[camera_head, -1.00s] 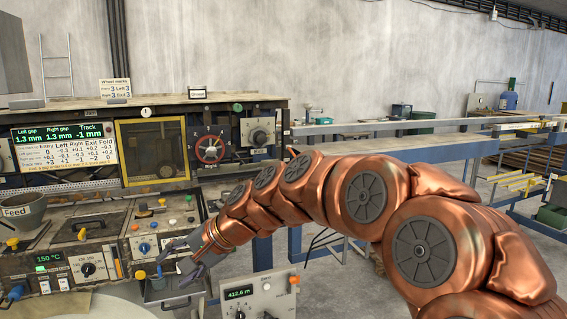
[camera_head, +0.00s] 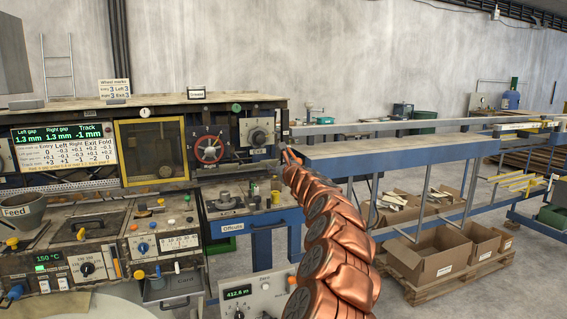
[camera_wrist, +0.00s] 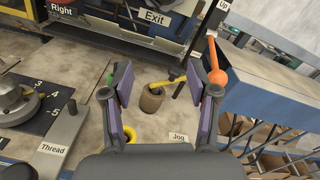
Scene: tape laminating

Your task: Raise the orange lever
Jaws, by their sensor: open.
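The orange lever (camera_wrist: 217,77) shows in the wrist view as an orange ball on a thin rod, below a sign reading "Up" (camera_wrist: 223,5). My gripper (camera_wrist: 160,75) is open and empty, its two purple-padded fingers apart. The ball shows just to the right of the right finger, outside the gap; I cannot tell whether they touch. In the head view my gripper (camera_head: 291,158) is at the right end of the machine, small and hard to make out, and the lever cannot be told clearly there.
Between the fingers, further off, a brown cylinder (camera_wrist: 152,101) stands near a yellow handle, with a "Jog" label (camera_wrist: 180,138) nearby. A round metal part (camera_wrist: 14,103) sits at the left. A blue-edged table (camera_head: 390,150) lies to the right, with cardboard boxes (camera_head: 435,258) below.

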